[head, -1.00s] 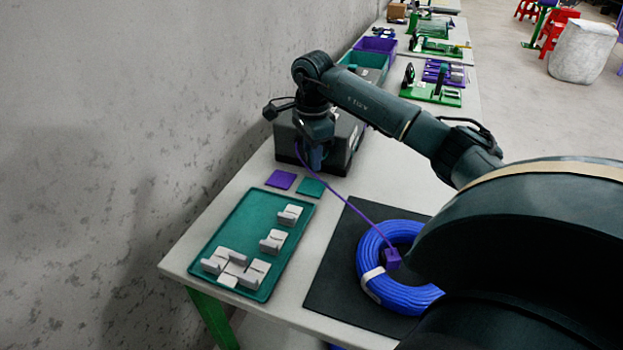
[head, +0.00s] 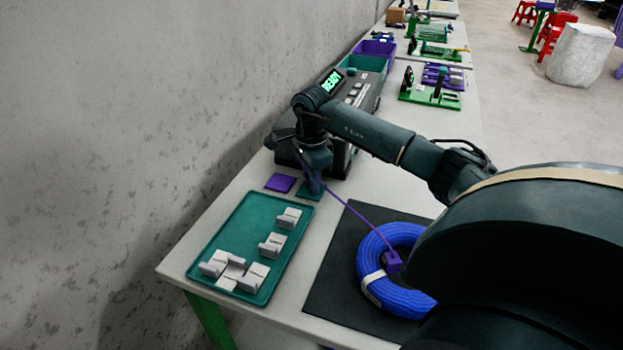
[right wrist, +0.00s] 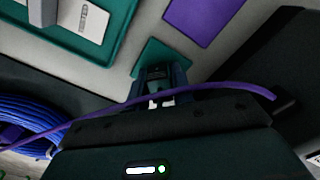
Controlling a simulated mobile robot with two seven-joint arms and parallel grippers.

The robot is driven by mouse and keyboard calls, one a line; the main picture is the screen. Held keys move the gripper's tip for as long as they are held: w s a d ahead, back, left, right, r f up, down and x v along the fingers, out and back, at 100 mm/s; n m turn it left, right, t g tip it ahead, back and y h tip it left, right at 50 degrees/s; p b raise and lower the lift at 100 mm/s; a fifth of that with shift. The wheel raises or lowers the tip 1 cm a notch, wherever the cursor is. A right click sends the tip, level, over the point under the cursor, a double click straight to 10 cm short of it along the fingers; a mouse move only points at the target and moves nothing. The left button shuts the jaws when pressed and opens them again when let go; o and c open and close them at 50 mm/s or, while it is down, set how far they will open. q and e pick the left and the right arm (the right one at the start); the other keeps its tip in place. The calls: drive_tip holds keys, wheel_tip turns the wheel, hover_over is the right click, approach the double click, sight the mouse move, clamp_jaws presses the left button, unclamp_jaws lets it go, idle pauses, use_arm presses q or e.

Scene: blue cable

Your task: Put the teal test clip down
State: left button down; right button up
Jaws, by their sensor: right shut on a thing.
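My right gripper (head: 313,184) reaches down from the arm and is just over the teal square pad (head: 309,192), left of the black mat. In the right wrist view its fingers (right wrist: 159,88) are shut on the teal test clip (right wrist: 157,75), a small dark piece mostly hidden between them. The teal pad (right wrist: 178,60) lies right under the fingertips. I cannot tell whether the clip touches it. A purple clip (head: 392,261) sits on the blue cable coil (head: 404,293), and a thin purple lead (head: 352,211) runs from it up to my right gripper. My left gripper is out of view.
A purple square pad (head: 280,182) lies left of the teal one. A teal tray (head: 219,240) with several pale blocks is in front. A dark tester (head: 362,92) reading READY stands close behind the gripper. The black mat (head: 335,285) lies under the coil.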

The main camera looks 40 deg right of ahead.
drive_tip(key=shift+f, duration=0.25)
drive_tip(key=o, duration=0.5)
drive_tip(key=shift+s, duration=0.1)
drive_tip(key=o, duration=0.4)
drive_tip(key=shift+a+f, duration=0.15)
drive_tip(key=shift+f, duration=0.1)
drive_tip(key=shift+o, duration=0.2)
wheel_tip(320, 180, up, 14)
drive_tip(key=p, duration=0.1)
drive_tip(key=shift+f, duration=0.15)
